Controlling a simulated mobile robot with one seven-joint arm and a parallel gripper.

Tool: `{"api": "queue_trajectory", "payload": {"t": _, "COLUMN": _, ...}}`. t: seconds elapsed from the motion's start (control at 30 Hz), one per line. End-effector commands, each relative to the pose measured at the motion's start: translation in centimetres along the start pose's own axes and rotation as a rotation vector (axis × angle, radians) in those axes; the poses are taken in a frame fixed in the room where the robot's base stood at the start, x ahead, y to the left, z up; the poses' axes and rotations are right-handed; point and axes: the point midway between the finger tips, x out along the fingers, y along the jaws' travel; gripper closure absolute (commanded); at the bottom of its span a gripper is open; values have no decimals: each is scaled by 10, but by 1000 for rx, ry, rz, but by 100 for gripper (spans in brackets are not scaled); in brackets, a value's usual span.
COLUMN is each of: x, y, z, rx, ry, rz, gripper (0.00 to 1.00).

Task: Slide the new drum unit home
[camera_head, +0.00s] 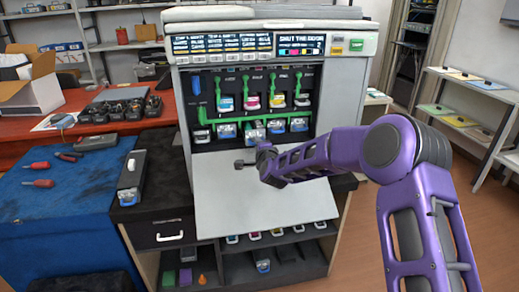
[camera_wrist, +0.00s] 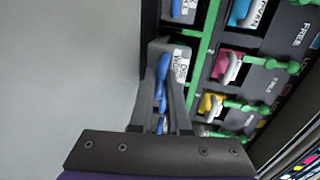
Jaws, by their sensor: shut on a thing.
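My gripper (camera_head: 262,148) is in front of the printer's lower row of bays. In the wrist view my gripper (camera_wrist: 163,112) is shut on the blue handle of a grey drum unit (camera_wrist: 171,50) with a white label.
The printer (camera_head: 181,110) has its front door (camera_head: 245,190) folded down. Green locking levers and a green bar (camera_head: 215,121) run above the drum row. Toner cartridges (camera_head: 251,101) stand above. A long cartridge (camera_head: 131,175) lies on the cabinet at left.

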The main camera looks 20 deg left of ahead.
Motion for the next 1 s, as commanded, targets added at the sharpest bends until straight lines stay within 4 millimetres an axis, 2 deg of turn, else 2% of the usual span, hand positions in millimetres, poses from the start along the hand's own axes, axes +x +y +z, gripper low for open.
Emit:
{"api": "queue_trajectory", "payload": {"t": 0.5, "x": 47, "y": -10, "z": 0, "rx": 1, "ry": 0, "rz": -3, "gripper": 100}}
{"api": "queue_trajectory", "payload": {"t": 0.83, "x": 51, "y": -11, "z": 0, "rx": 0, "ry": 0, "rz": -3, "gripper": 100}}
{"api": "queue_trajectory", "payload": {"t": 0.87, "x": 51, "y": -11, "z": 0, "rx": 0, "ry": 0, "rz": -3, "gripper": 84}}
{"api": "queue_trajectory", "payload": {"t": 1.0, "x": 51, "y": -11, "z": 0, "rx": 0, "ry": 0, "rz": -2, "gripper": 58}}
